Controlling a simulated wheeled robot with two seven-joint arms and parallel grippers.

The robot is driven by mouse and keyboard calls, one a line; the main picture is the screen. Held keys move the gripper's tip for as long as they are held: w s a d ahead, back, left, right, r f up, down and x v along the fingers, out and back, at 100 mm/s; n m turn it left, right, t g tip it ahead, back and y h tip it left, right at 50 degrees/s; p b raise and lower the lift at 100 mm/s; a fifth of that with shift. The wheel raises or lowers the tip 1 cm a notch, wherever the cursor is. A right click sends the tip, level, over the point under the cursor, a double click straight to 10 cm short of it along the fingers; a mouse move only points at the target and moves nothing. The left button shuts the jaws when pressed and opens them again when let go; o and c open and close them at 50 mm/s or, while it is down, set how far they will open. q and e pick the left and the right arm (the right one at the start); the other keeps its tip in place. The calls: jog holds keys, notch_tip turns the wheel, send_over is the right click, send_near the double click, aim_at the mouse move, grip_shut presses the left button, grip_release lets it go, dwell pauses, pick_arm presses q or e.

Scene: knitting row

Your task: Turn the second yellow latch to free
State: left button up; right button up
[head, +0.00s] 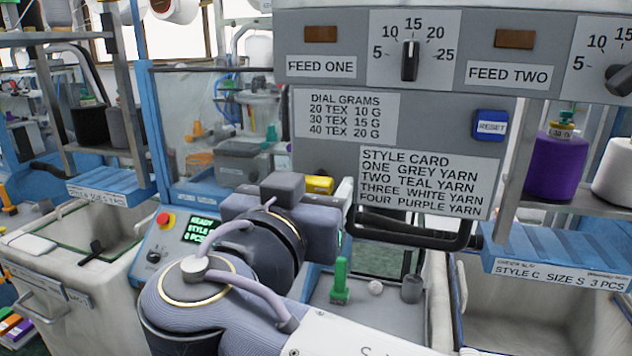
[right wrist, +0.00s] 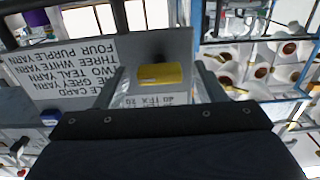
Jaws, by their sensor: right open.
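A yellow latch (head: 320,184) shows in the head view just past my right wrist, low on the grey panel beside the style card. In the right wrist view the yellow latch (right wrist: 160,75) lies between the two fingers of my right gripper (right wrist: 158,84). The fingers are apart, one on each side of the latch, with gaps in the picture; I cannot tell how deep they reach. In the head view my wrist hides most of this gripper. Only one yellow latch is visible, and I cannot tell its number. My left gripper is not in view.
The grey panel (head: 450,110) carries a style card (head: 420,182), dials and a blue reset button (head: 490,125). A dark bar (head: 410,238) runs below the card. A control box with a green screen (head: 200,228) and red button (head: 165,219) stands left. A green peg (head: 340,280) stands on the deck.

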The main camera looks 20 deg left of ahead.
jog(key=c, duration=1)
